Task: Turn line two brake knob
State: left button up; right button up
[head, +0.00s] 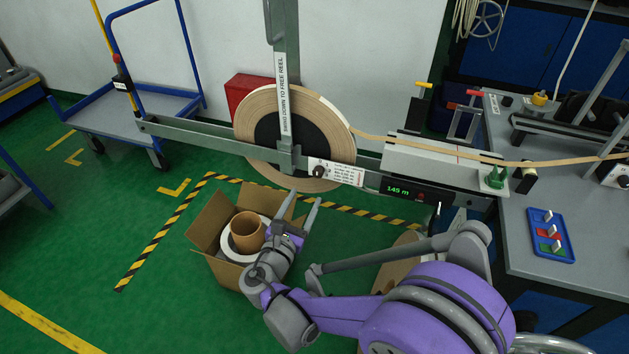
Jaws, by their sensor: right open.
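A dark brake knob (318,171) sits on a white labelled plate (340,173) on the grey horizontal beam, in front of the tape reel's lower right part. The small print is too fine to read, so I cannot tell which line it names. My right gripper (304,197) is open and empty, with its two grey fingers pointing up towards the beam. The fingertips appear just below the knob and apart from it. My left gripper is not in view.
The large tape reel (270,102) stands behind an upright swing arm (287,95). A counter (403,190) reading 149 m is right of the knob.

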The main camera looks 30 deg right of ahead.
aim_at(317, 175)
jog(key=b+x, duration=0.1)
jog(key=x, duration=0.8)
jog(key=shift+d, duration=0.1)
jog(key=shift+c, duration=0.3)
grip_shut()
